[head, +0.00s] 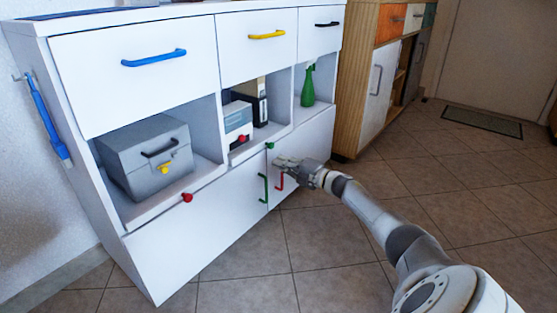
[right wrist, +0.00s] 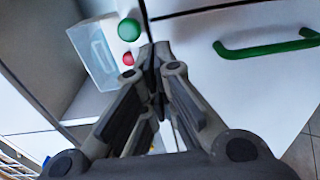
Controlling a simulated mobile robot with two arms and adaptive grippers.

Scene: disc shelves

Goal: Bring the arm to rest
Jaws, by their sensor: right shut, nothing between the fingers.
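My right arm reaches in from the lower right in the head view. Its gripper (head: 281,161) is in front of the white cabinet (head: 190,240), close to the lower doors and just below a green knob (head: 269,146). In the right wrist view the gripper (right wrist: 154,50) has its fingertips together, with nothing between them. The green knob (right wrist: 129,29) shows just left of the fingertips there. I cannot tell whether the gripper touches the cabinet. My left gripper does not show.
A green handle (head: 263,188) and a red handle (head: 280,179) are on the lower doors. The open shelves hold a grey box (head: 146,160), a white container (head: 237,122) and a green bottle (head: 308,88). A wooden cabinet (head: 350,80) stands behind right. The tiled floor (head: 470,170) at right is clear.

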